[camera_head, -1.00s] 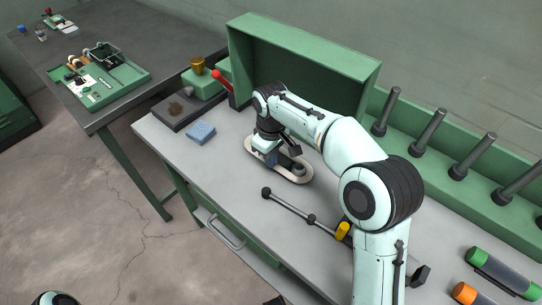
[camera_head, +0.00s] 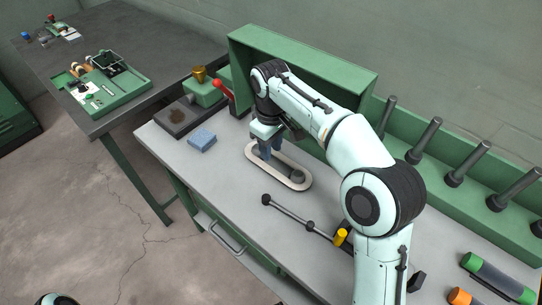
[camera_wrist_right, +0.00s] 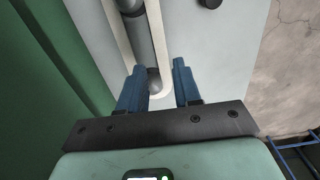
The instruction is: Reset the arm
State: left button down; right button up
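My right gripper (camera_head: 268,155) is over the far left end of a cream oval loop (camera_head: 283,183) on the grey bench. In the right wrist view its two blue fingers (camera_wrist_right: 160,72) are apart, with nothing gripped between them. The loop (camera_wrist_right: 163,45) appears beyond and between the fingertips, with a grey cylindrical part inside it. The loop's far left end is partly hidden by my gripper. My left gripper is not in view.
A green open box (camera_head: 310,58) stands close behind my right arm. A rod with a yellow part (camera_head: 341,236) lies in front; dark spindles (camera_head: 424,140) stand right.

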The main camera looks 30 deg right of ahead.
notch_tip(320, 180, up, 5)
jog(key=shift+r+p, duration=0.15)
jog(key=shift+p, duration=0.5)
